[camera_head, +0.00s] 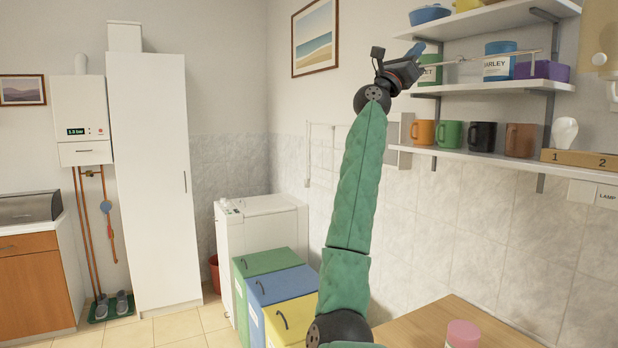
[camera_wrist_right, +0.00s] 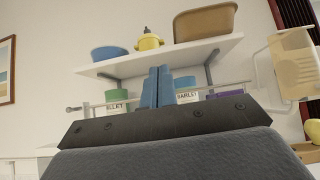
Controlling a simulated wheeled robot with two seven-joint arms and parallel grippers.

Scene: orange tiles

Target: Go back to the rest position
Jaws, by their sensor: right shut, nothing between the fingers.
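My right arm, in a green sleeve, reaches up through the middle of the head view. My right gripper (camera_head: 416,49) is at its top, in front of the left end of the wall shelves. In the right wrist view its two blue fingers (camera_wrist_right: 158,86) are together with nothing between them. Behind them are a green canister (camera_wrist_right: 116,99) and a white-labelled canister (camera_wrist_right: 187,92). My left gripper is in neither view.
The lower shelf holds several mugs (camera_head: 482,136). A thin rail (camera_head: 508,56) runs along the upper shelf, close to my gripper. Coloured bins (camera_head: 272,284) and a wooden table (camera_head: 440,325) with a pink-lidded jar (camera_head: 462,334) are below.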

